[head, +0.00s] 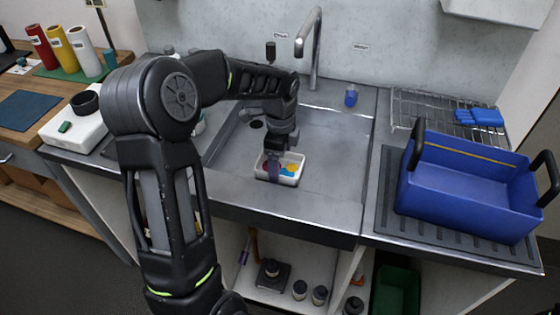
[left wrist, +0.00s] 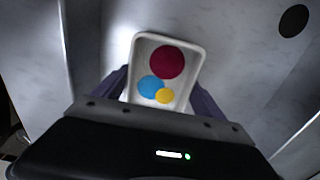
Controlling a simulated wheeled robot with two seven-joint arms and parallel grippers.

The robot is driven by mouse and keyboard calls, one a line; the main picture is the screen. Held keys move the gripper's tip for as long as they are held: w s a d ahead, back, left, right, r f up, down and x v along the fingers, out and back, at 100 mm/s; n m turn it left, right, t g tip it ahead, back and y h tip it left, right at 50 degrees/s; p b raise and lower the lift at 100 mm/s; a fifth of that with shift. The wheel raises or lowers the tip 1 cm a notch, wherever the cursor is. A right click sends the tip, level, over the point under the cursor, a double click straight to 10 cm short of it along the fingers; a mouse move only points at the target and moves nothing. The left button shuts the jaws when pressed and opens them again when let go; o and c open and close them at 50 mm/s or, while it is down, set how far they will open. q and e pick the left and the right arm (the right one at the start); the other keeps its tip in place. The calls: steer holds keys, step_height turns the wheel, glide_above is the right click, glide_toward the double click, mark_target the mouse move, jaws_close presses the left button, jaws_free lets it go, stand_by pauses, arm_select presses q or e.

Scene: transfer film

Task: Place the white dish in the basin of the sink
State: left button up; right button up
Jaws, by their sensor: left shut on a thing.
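The white dish (head: 289,181) is a small, rounded rectangular tray holding red, blue and yellow discs. It is within the sink basin (head: 335,165), towards the front. I cannot tell whether it touches the basin floor. My left gripper (head: 273,170) reaches down from above and is shut on the dish. In the left wrist view the dish (left wrist: 192,62) sits between the purple fingers, its lower end hidden by the gripper body. My right gripper is not in view.
A faucet (head: 314,50) stands behind the basin. A blue crate (head: 470,195) with black handles is on the ribbed drainboard at right, in front of a wire rack (head: 420,103). Bottles and a white box (head: 75,132) stand at left. The basin's right half is clear.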

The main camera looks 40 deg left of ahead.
arm_select(q)
steer(key=shift+f, duration=0.1)
steer(key=o, duration=1.3)
steer(key=shift+o, duration=0.2)
step_height(320, 180, up, 12)
